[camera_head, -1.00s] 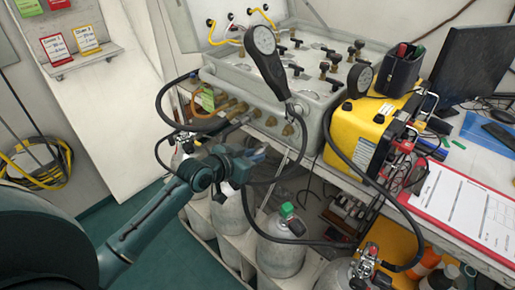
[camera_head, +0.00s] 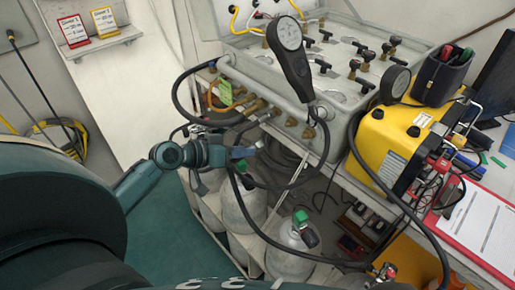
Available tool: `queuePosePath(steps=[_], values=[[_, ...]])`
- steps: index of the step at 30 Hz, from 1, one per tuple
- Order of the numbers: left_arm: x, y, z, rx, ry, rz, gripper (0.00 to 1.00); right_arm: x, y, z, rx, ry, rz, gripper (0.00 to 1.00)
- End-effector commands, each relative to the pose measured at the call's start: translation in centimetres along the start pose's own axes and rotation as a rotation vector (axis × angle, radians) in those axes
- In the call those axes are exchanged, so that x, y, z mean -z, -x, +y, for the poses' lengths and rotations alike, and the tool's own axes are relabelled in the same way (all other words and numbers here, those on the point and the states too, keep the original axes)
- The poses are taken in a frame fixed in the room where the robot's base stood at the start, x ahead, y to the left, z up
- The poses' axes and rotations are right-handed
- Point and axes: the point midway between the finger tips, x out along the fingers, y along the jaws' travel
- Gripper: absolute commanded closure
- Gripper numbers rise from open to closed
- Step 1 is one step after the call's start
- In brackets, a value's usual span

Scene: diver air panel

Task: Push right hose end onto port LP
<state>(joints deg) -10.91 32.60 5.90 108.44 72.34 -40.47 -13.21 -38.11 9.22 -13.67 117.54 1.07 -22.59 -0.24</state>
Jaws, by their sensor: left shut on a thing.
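My left gripper (camera_head: 246,154) is shut on a black hose end, just below and in front of the panel's port row. The hose end is mostly hidden by the fingers, and the black hose (camera_head: 232,180) hangs below it. Brass ports (camera_head: 308,132) line the lower front of the grey air panel (camera_head: 275,95). Several of the ports at the left have hoses or fittings on them. The port labels are too small to read, so I cannot tell which port is LP. The hose end looks apart from the ports. My right gripper is out of view.
A handheld gauge (camera_head: 291,62) on a black hose stands in front of the panel. A yellow case (camera_head: 388,140) sits to its right. Grey cylinders (camera_head: 290,245) stand under the bench. A red clipboard (camera_head: 478,232) lies on the bench.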

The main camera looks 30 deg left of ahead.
Motion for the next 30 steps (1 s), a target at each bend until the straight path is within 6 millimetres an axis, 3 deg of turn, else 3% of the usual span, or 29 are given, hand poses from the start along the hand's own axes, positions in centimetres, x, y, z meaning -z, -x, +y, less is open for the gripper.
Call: queuePosePath(steps=[3,8,30], values=[[0.1,0.8,0.1,-0.022,0.032,0.0,1.0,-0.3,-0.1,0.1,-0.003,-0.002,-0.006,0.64],[0.4,0.4,0.1,-0.028,0.039,0.002,1.0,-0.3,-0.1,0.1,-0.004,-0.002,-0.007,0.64],[3.0,-4.9,0.2,-0.027,0.038,0.002,1.0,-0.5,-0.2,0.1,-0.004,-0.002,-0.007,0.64]])
